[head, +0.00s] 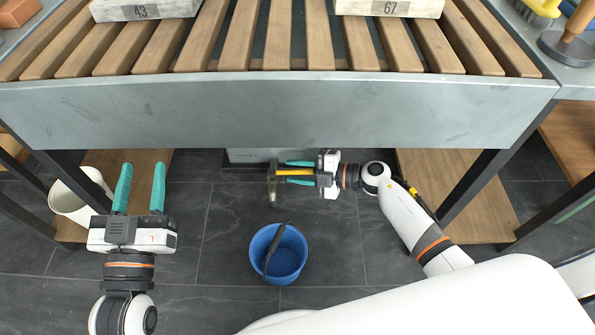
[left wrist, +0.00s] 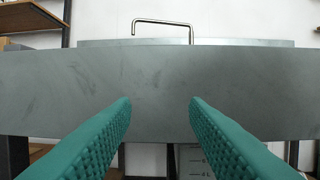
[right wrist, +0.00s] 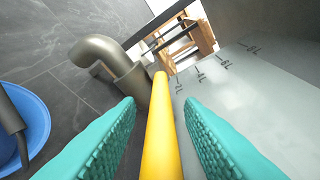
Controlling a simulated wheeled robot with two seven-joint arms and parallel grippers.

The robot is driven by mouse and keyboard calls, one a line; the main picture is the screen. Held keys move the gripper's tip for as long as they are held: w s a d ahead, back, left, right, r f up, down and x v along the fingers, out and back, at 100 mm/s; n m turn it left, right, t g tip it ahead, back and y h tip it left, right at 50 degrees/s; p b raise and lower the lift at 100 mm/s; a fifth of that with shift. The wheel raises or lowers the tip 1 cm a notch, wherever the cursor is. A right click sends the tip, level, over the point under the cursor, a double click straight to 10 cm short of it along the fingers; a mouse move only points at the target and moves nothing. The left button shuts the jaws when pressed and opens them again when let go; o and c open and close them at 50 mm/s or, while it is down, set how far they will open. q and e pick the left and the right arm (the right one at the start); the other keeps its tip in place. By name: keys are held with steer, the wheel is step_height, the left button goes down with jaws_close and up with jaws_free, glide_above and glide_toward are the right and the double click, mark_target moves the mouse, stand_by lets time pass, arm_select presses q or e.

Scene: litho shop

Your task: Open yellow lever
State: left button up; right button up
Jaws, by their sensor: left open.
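The yellow lever (head: 295,171) sits under the table front, beside a grey bent pipe spout (head: 273,186). My right gripper (head: 301,172) is around the lever, with one finger on each side. In the right wrist view the yellow lever (right wrist: 162,130) runs between the teal fingers, with gaps on both sides, so the gripper is open. The spout (right wrist: 107,62) curves down at the left of the lever there. My left gripper (head: 139,188) is open and empty at the left, in front of the table. How the lever joins the pipe is hidden.
A blue bucket (head: 298,253) with a dark stick-like thing in it stands on the floor below the spout. A grey tank (right wrist: 255,85) with scale marks is beside the lever. The table's grey front (head: 270,115) overhangs. A white bin (head: 78,200) stands at the left.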

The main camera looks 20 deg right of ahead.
jaws_close()
stand_by(0.4)
